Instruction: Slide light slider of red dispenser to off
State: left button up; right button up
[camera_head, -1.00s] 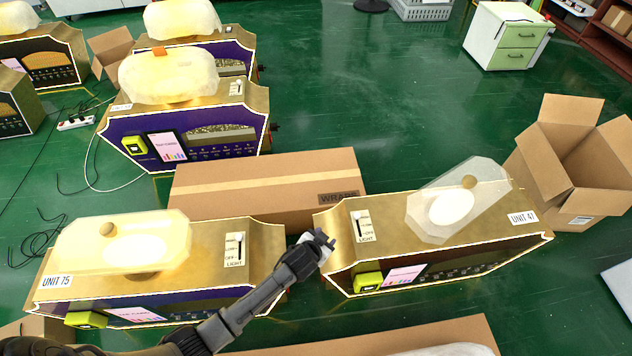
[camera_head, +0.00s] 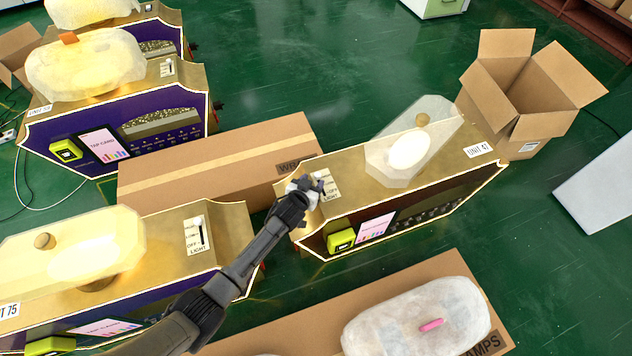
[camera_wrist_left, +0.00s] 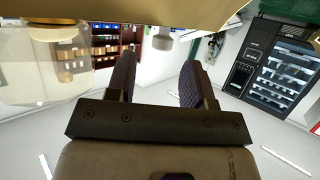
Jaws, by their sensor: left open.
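The dispenser with the dark reddish front (camera_head: 405,220) stands right of centre in the head view, labelled UNIT 41 or 47. A clear faceted bottle (camera_head: 412,145) with a glowing patch sits on its gold top. Its white LIGHT slider panel (camera_head: 330,190) is at the left end of the top, partly covered by my left gripper (camera_head: 318,183). The left gripper is open over the panel. In the left wrist view its two fingers (camera_wrist_left: 157,78) are apart, with a grey knob (camera_wrist_left: 163,39), likely the slider's, just beyond them under the gold edge. The slider's setting is hidden.
UNIT 75 (camera_head: 220,222), with its own light panel, stands to the left, below my arm. Purple dispensers (camera_head: 120,125) stand behind. A long closed carton (camera_head: 215,160) lies beside the dispenser; an open carton (camera_head: 530,90) stands at its right. Another box (camera_head: 300,335) lies in front.

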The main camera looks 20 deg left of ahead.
aim_at(317, 176)
pick_arm(q)
jog(key=b+x, duration=0.1)
jog(key=x, duration=0.2)
jog(key=shift+w+a, duration=0.1)
jog(key=shift+a, duration=0.05)
jog(key=shift+w+f+b, duration=0.1)
jog(key=shift+w+b, duration=0.15)
jog(key=shift+b, duration=0.1)
jog(key=shift+c, duration=0.2)
grip_shut()
jog(key=s+d+p, duration=0.3)
jog(key=s+d, duration=0.1)
jog(key=shift+s+d, duration=0.1)
jog(key=shift+s, duration=0.15)
jog(key=shift+s+d+p, duration=0.1)
jog(key=shift+d+p, duration=0.1)
jog(key=shift+p, duration=0.1)
jog(key=shift+a, duration=0.15)
